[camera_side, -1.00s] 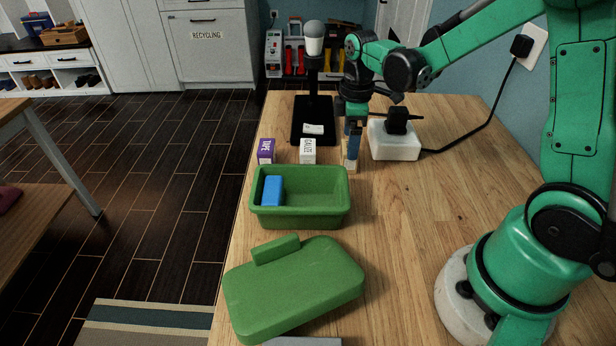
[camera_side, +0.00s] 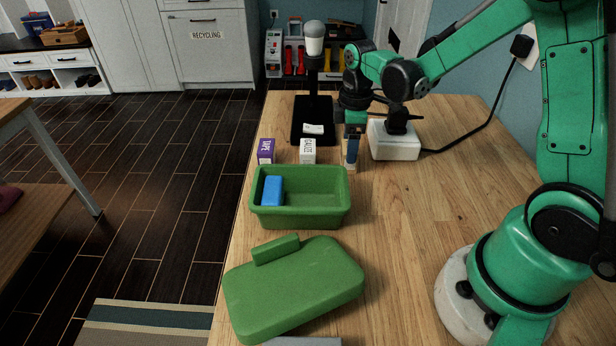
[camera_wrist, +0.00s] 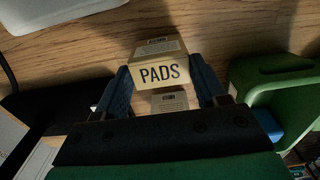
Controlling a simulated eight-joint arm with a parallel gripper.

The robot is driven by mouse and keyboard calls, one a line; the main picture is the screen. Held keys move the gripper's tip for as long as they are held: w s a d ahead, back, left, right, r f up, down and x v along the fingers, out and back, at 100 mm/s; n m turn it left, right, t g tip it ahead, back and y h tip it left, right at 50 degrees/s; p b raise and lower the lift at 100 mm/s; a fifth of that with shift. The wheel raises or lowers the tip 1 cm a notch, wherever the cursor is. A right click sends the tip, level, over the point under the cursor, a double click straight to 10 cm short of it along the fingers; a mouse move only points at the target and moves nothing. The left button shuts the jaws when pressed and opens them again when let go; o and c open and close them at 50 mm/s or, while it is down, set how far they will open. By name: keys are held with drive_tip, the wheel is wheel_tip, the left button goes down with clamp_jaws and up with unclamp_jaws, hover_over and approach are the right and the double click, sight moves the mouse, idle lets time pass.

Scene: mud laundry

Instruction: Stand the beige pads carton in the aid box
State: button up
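The beige pads carton (camera_wrist: 164,74) stands between my gripper's two fingers in the wrist view, its PADS lettering facing the camera. In the side view the carton (camera_side: 345,164) is on the table, partly hidden by a finger. My gripper (camera_side: 352,164) is lowered around it from above. The fingers (camera_wrist: 162,72) lie close along both sides of the carton; whether they press on it I cannot tell. The green aid box (camera_side: 300,217) stands open in front of the carton, with a blue block (camera_side: 272,190) at its left end. The box (camera_wrist: 284,90) also shows at right in the wrist view.
A white carton (camera_side: 308,152) and a purple TAPE carton (camera_side: 265,152) stand left of my gripper. A black lamp stand (camera_side: 312,115) is behind them. A white power block (camera_side: 394,142) with a cable is close on the right. A green lid (camera_side: 295,290) lies in front.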

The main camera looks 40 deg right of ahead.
idle(0.3)
drive_tip(key=shift+r, duration=3)
drive_tip(key=s+a+r, duration=0.5)
drive_tip(key=a+r, duration=0.1)
drive_tip(key=a, duration=0.6)
drive_tip(key=shift+s+d+f, duration=0.15)
drive_tip(key=shift+f, duration=1.85)
drive_tip(key=shift+f, duration=0.1)
drive_tip(key=shift+f, duration=1.1)
drive_tip(key=shift+f, duration=0.25)
